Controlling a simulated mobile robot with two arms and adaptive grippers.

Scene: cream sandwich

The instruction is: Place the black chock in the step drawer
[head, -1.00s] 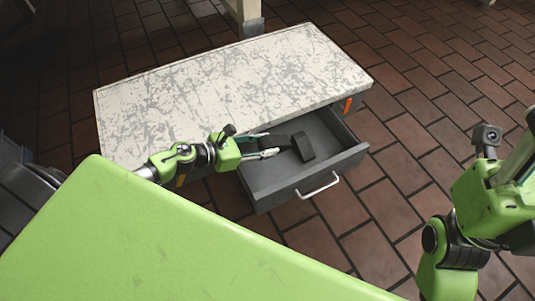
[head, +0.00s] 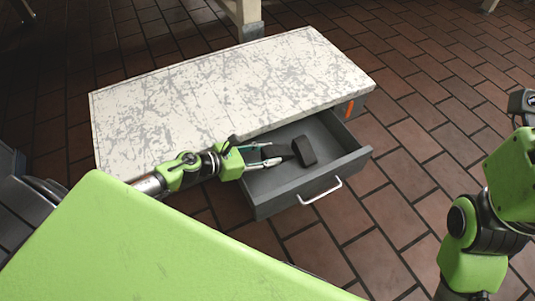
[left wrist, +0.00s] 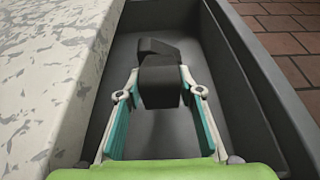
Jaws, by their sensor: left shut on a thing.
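The black chock (head: 306,151) is over the inside of the open grey drawer (head: 318,187). My left gripper (head: 280,154) reaches in from the left, over the drawer's left side, and is shut on the chock. In the left wrist view the chock (left wrist: 160,82) sits between the two fingertips, its thicker end towards me and another part angled away. The drawer's grey wall (left wrist: 262,85) runs along the right there. I cannot tell whether the chock touches the drawer floor. My right gripper is not visible; only links of my right arm show at the right edge.
The step's worn white top (head: 220,90) overhangs the back of the drawer. A pale handle (head: 320,192) sticks out from the drawer front. Brick-tiled floor (head: 420,150) is clear to the right. A pale post (head: 245,18) stands behind the step.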

